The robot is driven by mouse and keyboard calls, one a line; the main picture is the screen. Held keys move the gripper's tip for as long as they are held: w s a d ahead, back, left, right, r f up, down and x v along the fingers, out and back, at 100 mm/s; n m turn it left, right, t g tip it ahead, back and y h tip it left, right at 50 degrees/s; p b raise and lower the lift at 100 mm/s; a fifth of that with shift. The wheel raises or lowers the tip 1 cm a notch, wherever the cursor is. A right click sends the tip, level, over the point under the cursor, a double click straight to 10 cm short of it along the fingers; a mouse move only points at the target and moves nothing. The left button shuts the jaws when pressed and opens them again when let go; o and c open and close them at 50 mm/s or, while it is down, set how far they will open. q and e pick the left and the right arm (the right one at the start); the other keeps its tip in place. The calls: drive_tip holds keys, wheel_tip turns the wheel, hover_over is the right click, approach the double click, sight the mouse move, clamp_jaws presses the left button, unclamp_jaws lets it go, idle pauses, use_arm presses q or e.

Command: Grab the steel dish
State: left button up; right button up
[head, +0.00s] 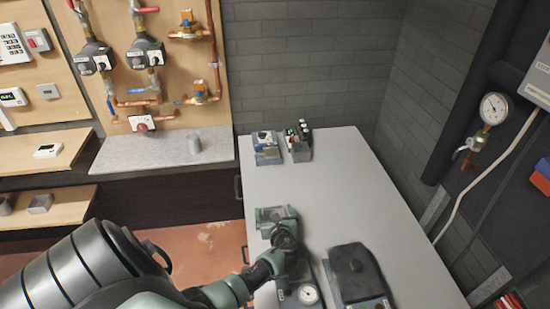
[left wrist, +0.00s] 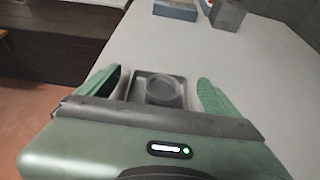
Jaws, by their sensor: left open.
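A grey, square, shallow dish with a raised rim (left wrist: 143,84) lies on the light grey table top in the left wrist view. A round, dark grey piece (left wrist: 165,92) sits in or on it; I cannot tell whether it is part of the dish. My left gripper (left wrist: 159,82) is open, with its green fingers on either side of the dish. In the head view my left gripper (head: 276,214) is over the table's left side and hides most of the dish. I cannot tell whether the fingers touch it. My right gripper is out of view.
The table (head: 330,205) is clear in the middle. Small bins (head: 267,148) with parts and a grey holder (head: 300,148) stand at its back. A gauge device (head: 309,293) and a black case (head: 355,272) lie near the front.

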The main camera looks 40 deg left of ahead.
use_arm(q)
drive_tip(key=shift+w+a+f, duration=0.2)
drive_tip(key=shift+r, duration=0.1)
drive_tip(key=c, duration=1.7)
drive_tip(key=shift+o, duration=0.2)
